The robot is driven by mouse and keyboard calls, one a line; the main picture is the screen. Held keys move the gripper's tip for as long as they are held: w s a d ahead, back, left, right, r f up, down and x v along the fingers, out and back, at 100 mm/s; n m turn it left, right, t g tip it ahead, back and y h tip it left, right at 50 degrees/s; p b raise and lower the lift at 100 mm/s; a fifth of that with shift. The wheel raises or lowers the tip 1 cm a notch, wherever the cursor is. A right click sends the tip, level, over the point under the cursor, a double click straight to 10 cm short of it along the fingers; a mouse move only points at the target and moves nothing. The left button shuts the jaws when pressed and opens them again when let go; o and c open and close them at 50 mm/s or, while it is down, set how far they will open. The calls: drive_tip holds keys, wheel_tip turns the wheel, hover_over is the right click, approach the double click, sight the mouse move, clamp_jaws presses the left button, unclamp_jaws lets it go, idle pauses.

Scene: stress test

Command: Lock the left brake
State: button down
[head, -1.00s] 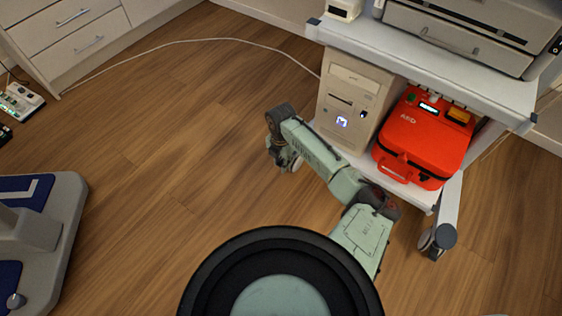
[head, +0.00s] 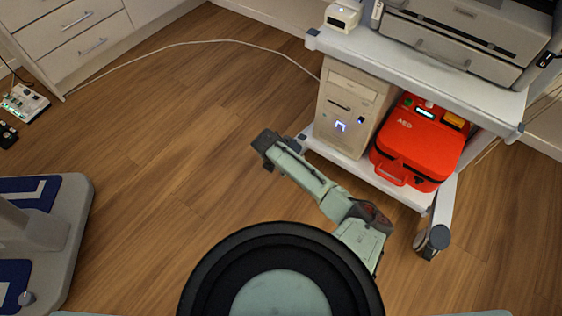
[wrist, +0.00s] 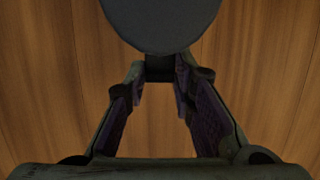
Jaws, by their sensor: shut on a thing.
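The cart (head: 425,75) stands at the right with its lower shelf just above the floor. In the wrist view a grey round caster part (wrist: 160,22) fills the top middle. A small dark tab (wrist: 160,68), apparently the left brake, sits at its lower edge. My gripper (wrist: 160,76) has its two fingertips on either side of this tab and is shut on it. The tab's exact tilt is too dark to tell.
A beige computer (head: 350,108) and a red AED case (head: 418,145) stand on the lower shelf. The right caster (head: 433,242) shows below them. A grey base with blue panels (head: 65,235) is at the left. A white cable (head: 200,40) crosses the floor. The middle floor is clear.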

drive_tip(key=shift+s+f+t+h+p, duration=0.1)
drive_tip(key=shift+f+t+h+p, duration=0.3)
drive_tip(key=shift+t+h+p, duration=0.25)
drive_tip(key=shift+s+f+t+h+p, duration=0.1)
drive_tip(key=shift+f+t+h+p, duration=0.3)
drive_tip(key=shift+t+p, duration=0.35)
drive_tip(key=shift+w, duration=0.1)
drive_tip(key=c, duration=1.4)
unclamp_jaws()
drive_tip(key=shift+o, duration=0.2)
drive_tip(key=v, duration=1.2)
drive_tip(key=shift+a, duration=0.2)
